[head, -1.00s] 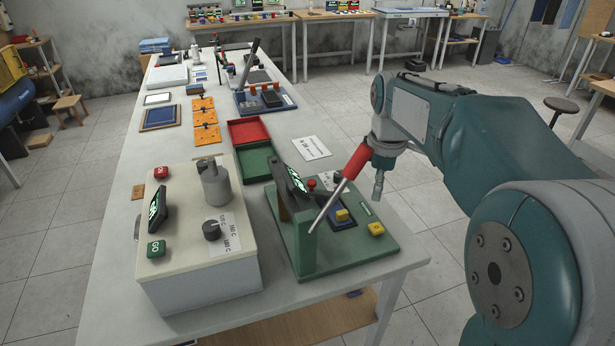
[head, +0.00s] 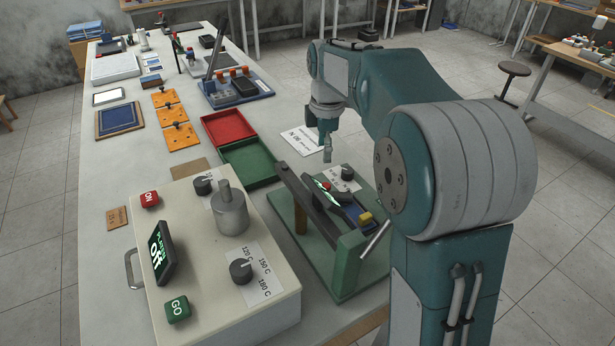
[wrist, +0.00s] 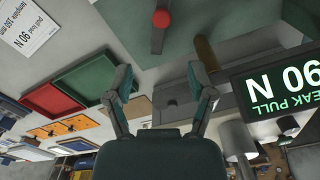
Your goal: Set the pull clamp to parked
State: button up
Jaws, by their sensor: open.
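The green pull fixture (head: 345,285) stands at the bench's right edge, with a dark bar, a tilted display and a green post. My gripper (head: 326,150) hangs above the fixture's far end. In the wrist view my gripper (wrist: 160,80) shows two spread fingers with nothing between them. A red-ended part (wrist: 160,20) lies beyond the fingertips, and the fixture's display (wrist: 283,88) is to the right. I cannot tell the clamp's exact setting.
A cream control box (head: 215,290) with knobs and a metal cylinder stands left of the fixture. Red (head: 229,128) and green (head: 250,162) trays lie behind it. A printed card (head: 301,140) lies beside them. Orange plates (head: 172,115) lie farther left.

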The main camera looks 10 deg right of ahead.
aim_at(325, 185)
jog(key=f, duration=1)
jog(key=shift+s+a, duration=0.1)
jog(key=shift+a, duration=0.1)
jog(key=shift+d+f, duration=0.25)
jog(key=shift+d, duration=0.65)
jog(key=shift+a, duration=0.25)
jog(key=c, duration=0.9)
jog(key=shift+a, duration=0.15)
grip_shut()
